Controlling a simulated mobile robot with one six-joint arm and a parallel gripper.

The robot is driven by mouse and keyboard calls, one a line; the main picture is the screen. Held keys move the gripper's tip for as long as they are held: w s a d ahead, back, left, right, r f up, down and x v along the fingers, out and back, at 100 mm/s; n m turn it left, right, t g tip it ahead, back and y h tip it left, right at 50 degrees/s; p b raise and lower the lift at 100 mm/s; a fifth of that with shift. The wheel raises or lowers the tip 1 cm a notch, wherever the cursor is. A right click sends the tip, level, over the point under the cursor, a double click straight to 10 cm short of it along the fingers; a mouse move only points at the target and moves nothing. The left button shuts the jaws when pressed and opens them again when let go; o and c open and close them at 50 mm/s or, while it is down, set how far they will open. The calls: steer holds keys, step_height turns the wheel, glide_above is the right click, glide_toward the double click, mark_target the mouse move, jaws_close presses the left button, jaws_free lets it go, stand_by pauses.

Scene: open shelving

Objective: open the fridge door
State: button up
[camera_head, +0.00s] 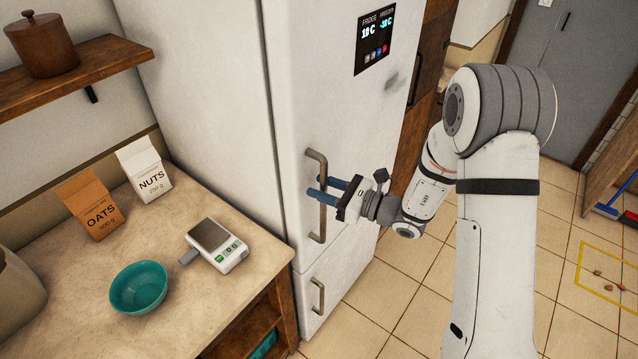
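The white fridge (290,100) stands in the middle of the view, and its door looks closed. The door has a long upright brown-grey handle (318,228) on its left side. My gripper (316,187) is at the handle, reaching in from the right. Its two blue fingers are apart and lie across the middle of the handle, with their tips reaching its left side. The handle seems to pass between the fingers. I cannot tell whether they touch it.
A lower door with a smaller handle (318,296) sits below. On the left, a counter (165,215) bears an oats box (92,205), a nuts box (144,170), a scale (216,245) and a teal bowl (139,288).

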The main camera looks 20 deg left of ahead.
steer(key=shift+c, duration=0.4)
steer(key=shift+r, duration=0.1)
jaws_close()
